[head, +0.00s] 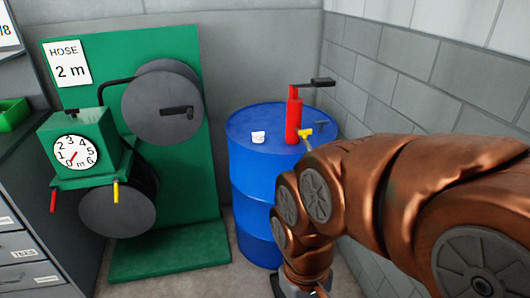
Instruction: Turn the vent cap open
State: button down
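A small white cap (258,137), which looks like the vent cap, sits on the top of the blue drum (255,186), left of the red pump. It is too small to tell which way it is turned. My copper-coloured arm reaches in from the right and bends down in front of the drum. Only a grey piece at the end of my arm shows at the bottom edge, low and well below the cap. The fingers of my gripper are cut off by the frame, so nothing shows whether they hold anything.
A red hand pump (294,116) with a dark handle and a yellow spout (305,133) stands on the drum. A green hose-reel stand (190,90) with a dial meter (76,152) is at left. Grey drawers (30,250) line the left edge. Block walls close the back and right.

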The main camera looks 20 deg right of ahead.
aim_at(258, 135)
jog(key=u, duration=0.05)
jog(key=k, duration=0.4)
jog(key=z, duration=0.7)
jog(key=i, duration=1.1)
jog(key=k, duration=0.35)
jog(key=u, duration=1.15)
jog(key=i, duration=0.95)
jog(key=z, duration=0.35)
